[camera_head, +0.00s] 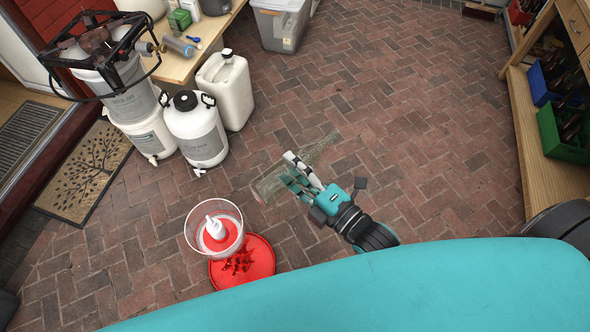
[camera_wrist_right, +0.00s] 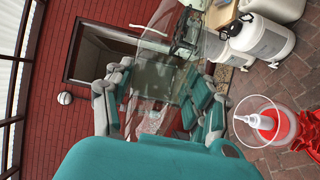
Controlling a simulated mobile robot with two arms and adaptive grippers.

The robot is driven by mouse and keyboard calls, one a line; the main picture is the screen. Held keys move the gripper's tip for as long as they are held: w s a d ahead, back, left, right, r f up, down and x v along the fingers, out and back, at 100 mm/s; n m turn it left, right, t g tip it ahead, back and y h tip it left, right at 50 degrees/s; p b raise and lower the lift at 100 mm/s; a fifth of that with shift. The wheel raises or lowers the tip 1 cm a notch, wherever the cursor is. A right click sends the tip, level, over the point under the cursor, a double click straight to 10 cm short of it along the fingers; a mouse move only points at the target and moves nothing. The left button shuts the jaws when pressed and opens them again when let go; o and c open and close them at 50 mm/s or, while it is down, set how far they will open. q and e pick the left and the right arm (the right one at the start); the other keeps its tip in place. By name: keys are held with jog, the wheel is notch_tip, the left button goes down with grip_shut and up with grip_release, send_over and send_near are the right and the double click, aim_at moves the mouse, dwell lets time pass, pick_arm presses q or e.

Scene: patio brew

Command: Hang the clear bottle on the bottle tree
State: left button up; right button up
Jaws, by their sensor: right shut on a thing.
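The clear bottle (camera_head: 270,184) is see-through with a faint green tint. My right gripper (camera_head: 296,172) is shut around its body and holds it tilted, with the narrow neck toward the upper right in the head view. In the right wrist view, the bottle (camera_wrist_right: 155,78) shows between the gripper's fingers (camera_wrist_right: 158,100). To the lower left, apart from the bottle, is a red round piece with prongs (camera_head: 243,262), which looks like the bottle tree seen from above. A clear bowl with a white nozzle (camera_head: 215,229) shows beside or over it. My left gripper is out of view.
White jugs (camera_head: 195,130) and a grey bucket (camera_head: 120,95) stand at the upper left, by a wooden table (camera_head: 200,40). A doormat (camera_head: 85,172) lies at the left. A wooden shelf (camera_head: 545,130) with crates is at the right. The brick floor between is clear.

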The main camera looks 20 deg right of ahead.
jog(key=shift+m+b, duration=0.35)
jog(key=shift+m, duration=0.65)
jog(key=m+b, duration=0.1)
jog(key=m, duration=0.2)
jog(key=shift+d+r, duration=0.1)
jog(key=shift+r, duration=0.05)
jog(key=m+b, duration=0.1)
jog(key=m, duration=0.2)
jog(key=shift+r+b, duration=0.15)
jog(key=shift+b, duration=0.25)
jog(key=shift+w+d+r+m, duration=0.1)
jog(key=shift+d+m, duration=0.05)
jog(key=shift+m, duration=0.95)
jog(key=shift+r+m+p, duration=0.3)
jog(key=shift+r+m, duration=0.05)
jog(key=shift+m, duration=0.35)
jog(key=m+p, duration=0.1)
jog(key=m, duration=0.2)
jog(key=shift+w+d, duration=0.1)
jog(key=shift+d, duration=0.05)
jog(key=m, duration=0.2)
jog(key=shift+d+m, duration=0.15)
jog(key=shift+m, duration=0.25)
jog(key=shift+m+p, duration=0.3)
jog(key=shift+p, duration=0.2)
jog(key=shift+d+h, duration=0.1)
jog(key=shift+h, duration=0.2)
